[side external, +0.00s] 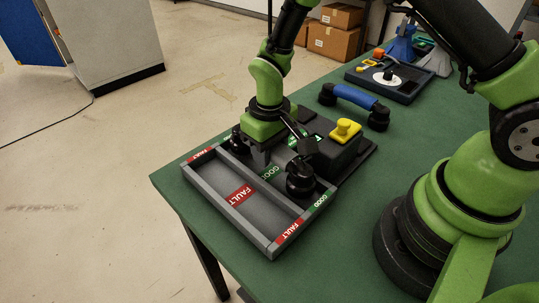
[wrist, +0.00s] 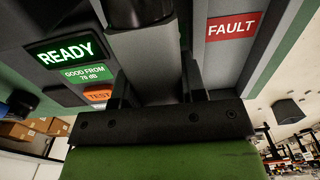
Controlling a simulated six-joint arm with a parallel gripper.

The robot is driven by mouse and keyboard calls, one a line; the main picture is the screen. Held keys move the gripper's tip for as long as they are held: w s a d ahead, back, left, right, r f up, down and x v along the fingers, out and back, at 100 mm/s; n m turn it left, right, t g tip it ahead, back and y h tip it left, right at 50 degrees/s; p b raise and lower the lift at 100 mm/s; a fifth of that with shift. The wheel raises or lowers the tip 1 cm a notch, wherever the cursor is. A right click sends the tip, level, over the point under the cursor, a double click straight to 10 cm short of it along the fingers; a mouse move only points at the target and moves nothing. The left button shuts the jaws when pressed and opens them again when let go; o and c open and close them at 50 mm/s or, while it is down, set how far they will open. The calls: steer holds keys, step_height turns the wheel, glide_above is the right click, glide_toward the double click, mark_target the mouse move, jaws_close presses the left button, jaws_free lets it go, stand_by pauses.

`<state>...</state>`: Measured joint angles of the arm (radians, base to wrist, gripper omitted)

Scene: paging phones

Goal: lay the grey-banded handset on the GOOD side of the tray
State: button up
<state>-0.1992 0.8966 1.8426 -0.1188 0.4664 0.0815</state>
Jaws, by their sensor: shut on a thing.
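My gripper (side external: 262,153) is shut on the grey-banded handset (side external: 299,184), gripping its grey middle, which fills the space between the fingers in the wrist view (wrist: 145,50). One black end shows there. In the side view the handset lies lengthwise over the GOOD side of the tray (side external: 270,172), both dark ends showing. I cannot tell whether it touches the tray floor or hangs just above it. The FAULT side (side external: 226,176) is the nearer-left compartment and is empty. A red FAULT label (wrist: 233,27) shows in the wrist view.
A dark tester box (side external: 332,155) with a yellow knob (side external: 345,130) stands right beside the tray; its READY display (wrist: 66,52) is lit green. A blue-banded handset (side external: 356,97) lies behind it. A dark parts tray (side external: 385,80) is farther back. Green table is clear in front.

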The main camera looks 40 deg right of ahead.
steer(key=shift+f, duration=0.85)
steer(key=shift+f, duration=0.15)
steer(key=o, duration=1.1)
steer(key=shift+c, duration=0.2)
